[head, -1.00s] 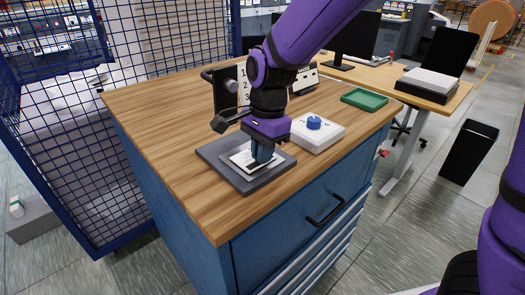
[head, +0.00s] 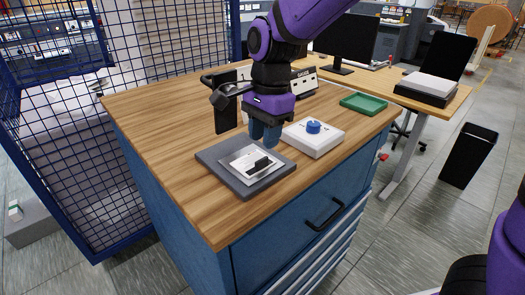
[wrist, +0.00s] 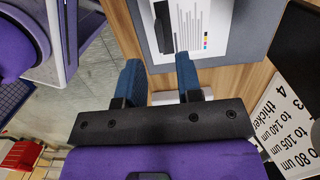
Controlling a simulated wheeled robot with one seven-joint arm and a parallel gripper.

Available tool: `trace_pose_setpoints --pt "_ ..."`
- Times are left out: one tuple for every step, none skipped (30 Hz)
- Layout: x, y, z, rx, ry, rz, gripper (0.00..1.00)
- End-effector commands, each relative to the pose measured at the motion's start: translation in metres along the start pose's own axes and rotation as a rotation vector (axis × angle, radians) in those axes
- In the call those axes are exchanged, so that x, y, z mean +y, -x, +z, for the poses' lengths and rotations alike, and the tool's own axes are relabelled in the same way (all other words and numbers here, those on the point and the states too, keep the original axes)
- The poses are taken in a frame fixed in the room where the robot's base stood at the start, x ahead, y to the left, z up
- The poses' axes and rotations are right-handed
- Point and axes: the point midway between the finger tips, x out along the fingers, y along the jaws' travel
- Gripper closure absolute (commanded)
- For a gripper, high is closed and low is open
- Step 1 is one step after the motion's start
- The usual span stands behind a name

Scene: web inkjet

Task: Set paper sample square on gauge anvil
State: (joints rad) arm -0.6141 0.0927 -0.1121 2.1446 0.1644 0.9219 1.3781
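The paper sample square (head: 240,170) is white with printed bars and patches and has a black block (head: 262,163) on its top. It lies flat on a dark grey plate (head: 217,166) near the cabinet's front corner. In the wrist view the paper (wrist: 217,25) and its black block (wrist: 163,28) show at the top, beyond the fingertips. My gripper (head: 264,142) is empty and behind the plate, above the wood. Its two blue fingers stand apart in the wrist view (wrist: 158,65). A unit marked GAUGE (head: 303,82) stands behind, partly hidden by my wrist; I cannot make out its anvil.
A white box (head: 313,139) with a blue knob (head: 313,127) stands just right of my gripper. A black-backed number sign (head: 226,115) stands left behind it. A green tray (head: 364,103) lies at the back right. The wood left of the plate is clear.

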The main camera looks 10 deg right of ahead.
Motion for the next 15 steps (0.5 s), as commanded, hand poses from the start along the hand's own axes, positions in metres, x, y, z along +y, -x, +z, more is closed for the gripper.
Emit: trace_pose_setpoints --pt "-0.001 0.011 0.000 0.001 0.000 -0.005 0.67" --pt "0.000 0.017 0.000 0.001 0.000 -0.004 0.67" --pt "-0.001 0.025 0.000 0.001 0.000 -0.005 0.67" --pt "-0.001 0.030 0.000 0.000 0.000 -0.003 0.67" --pt "0.000 0.035 0.000 0.000 0.000 -0.004 0.67" --pt "0.000 0.041 0.000 0.000 -0.001 -0.003 0.67" --pt "0.000 0.045 0.000 0.000 -0.001 -0.004 0.67" --pt "-0.001 0.049 0.000 0.000 -0.001 -0.003 0.67" --pt "0.000 0.053 0.000 0.000 -0.001 -0.002 0.67" --pt "0.000 0.056 0.000 0.000 0.000 -0.001 0.67" --pt "0.000 0.058 0.000 0.000 0.000 -0.001 0.67" --pt "0.000 0.061 0.000 0.000 0.000 -0.001 0.67" --pt "0.000 0.062 0.000 0.000 0.000 0.000 0.67" --pt "0.000 0.064 0.000 0.000 0.000 0.000 0.67" --pt "0.000 0.065 0.000 0.000 0.000 0.000 0.67"
